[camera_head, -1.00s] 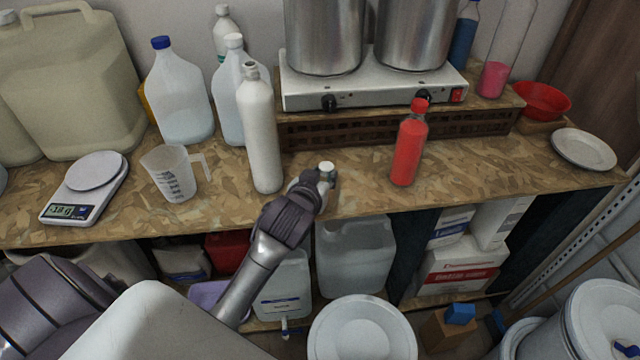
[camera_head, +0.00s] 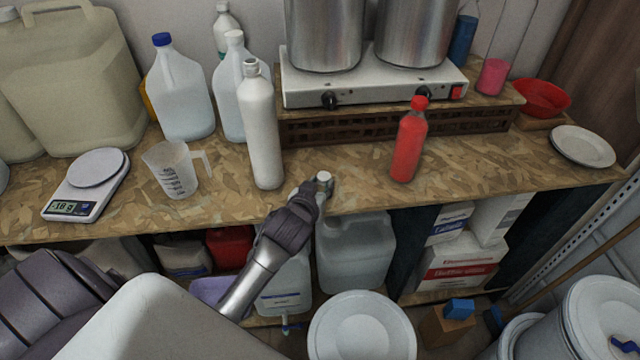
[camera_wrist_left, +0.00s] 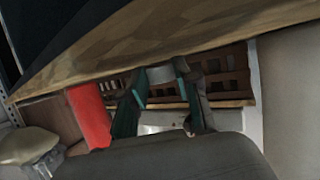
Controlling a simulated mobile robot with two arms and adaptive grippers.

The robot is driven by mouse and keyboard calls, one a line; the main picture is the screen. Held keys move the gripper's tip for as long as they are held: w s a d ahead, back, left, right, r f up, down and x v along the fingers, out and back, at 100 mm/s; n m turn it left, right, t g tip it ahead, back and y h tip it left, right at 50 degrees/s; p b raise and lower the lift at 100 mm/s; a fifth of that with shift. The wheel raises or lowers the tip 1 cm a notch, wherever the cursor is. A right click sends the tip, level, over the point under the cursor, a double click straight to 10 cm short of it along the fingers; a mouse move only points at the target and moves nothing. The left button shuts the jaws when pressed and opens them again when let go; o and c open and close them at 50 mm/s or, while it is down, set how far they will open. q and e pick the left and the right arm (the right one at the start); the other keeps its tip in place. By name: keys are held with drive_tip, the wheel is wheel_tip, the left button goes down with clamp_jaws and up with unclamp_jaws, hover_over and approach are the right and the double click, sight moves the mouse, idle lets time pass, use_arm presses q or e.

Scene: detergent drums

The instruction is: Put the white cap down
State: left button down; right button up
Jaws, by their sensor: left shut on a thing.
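The white cap (camera_head: 325,176) is small and pale, above or on the worktop in front of the hot plate; whether it touches the wood I cannot tell. My left gripper (camera_head: 322,183) is shut on it, reaching in over the worktop's front edge. In the left wrist view the fingertips (camera_wrist_left: 163,85) hold the cap (camera_wrist_left: 160,75) between them. A tall white bottle (camera_head: 261,135) stands to the left of the gripper. My right gripper is not in view.
A red bottle (camera_head: 408,145) stands to the right on the chipboard worktop (camera_head: 365,170), with bare wood between it and the gripper. The hot plate (camera_head: 375,88) with two steel pots is behind. A measuring jug (camera_head: 172,170) and scale (camera_head: 85,185) stand left.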

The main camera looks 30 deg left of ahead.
use_arm(q)
drive_tip(key=shift+f, duration=0.3)
drive_tip(key=c, duration=0.8)
unclamp_jaws()
drive_tip(key=shift+f, duration=0.15)
drive_tip(key=shift+s, duration=0.1)
drive_tip(key=shift+r, duration=0.35)
drive_tip(key=v, duration=0.8)
drive_tip(key=r+b+v, duration=0.1)
drive_tip(key=v, duration=0.3)
